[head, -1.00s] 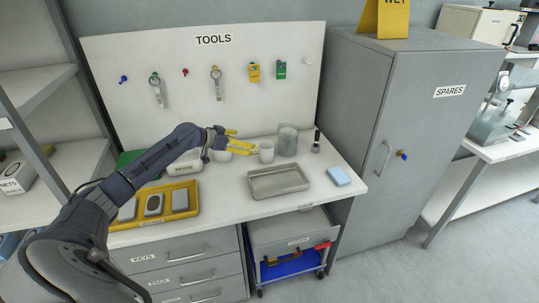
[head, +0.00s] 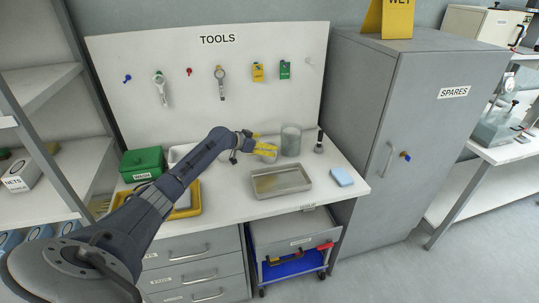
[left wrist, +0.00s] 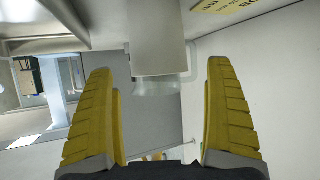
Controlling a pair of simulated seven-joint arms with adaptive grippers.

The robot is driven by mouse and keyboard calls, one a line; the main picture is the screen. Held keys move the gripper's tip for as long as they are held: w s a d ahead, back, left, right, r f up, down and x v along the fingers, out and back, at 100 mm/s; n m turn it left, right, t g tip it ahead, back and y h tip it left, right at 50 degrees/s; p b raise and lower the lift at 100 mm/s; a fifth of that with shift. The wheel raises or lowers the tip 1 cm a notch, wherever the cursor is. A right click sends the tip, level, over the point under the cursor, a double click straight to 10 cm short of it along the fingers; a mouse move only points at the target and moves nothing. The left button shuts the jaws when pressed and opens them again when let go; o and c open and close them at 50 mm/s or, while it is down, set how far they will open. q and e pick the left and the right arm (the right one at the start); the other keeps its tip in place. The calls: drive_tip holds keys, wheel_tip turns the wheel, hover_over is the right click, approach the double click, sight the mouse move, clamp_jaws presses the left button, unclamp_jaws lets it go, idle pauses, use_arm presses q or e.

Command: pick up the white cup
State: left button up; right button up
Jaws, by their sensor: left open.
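The white cup (head: 269,158) stands on the bench behind the metal tray, partly hidden by my left gripper's yellow fingers. My left gripper (head: 264,144) is open, with its fingers at the cup in the head view. In the left wrist view, the two yellow fingers (left wrist: 162,105) are spread wide. A pale cylindrical thing (left wrist: 157,40) shows beyond and between them, with a clear glassy part below it in the picture. I cannot tell whether a finger touches the cup. My right gripper is not in view.
A glass beaker (head: 290,141) stands close right of the cup, with a dark-topped upright item (head: 319,143) farther right. A green box (head: 143,162) stands left, and a yellow tray is partly behind my arm.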

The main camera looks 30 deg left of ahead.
use_arm(q)
drive_tip(key=shift+x, duration=1.4)
drive_tip(key=shift+c, duration=0.4)
drive_tip(key=c, duration=1)
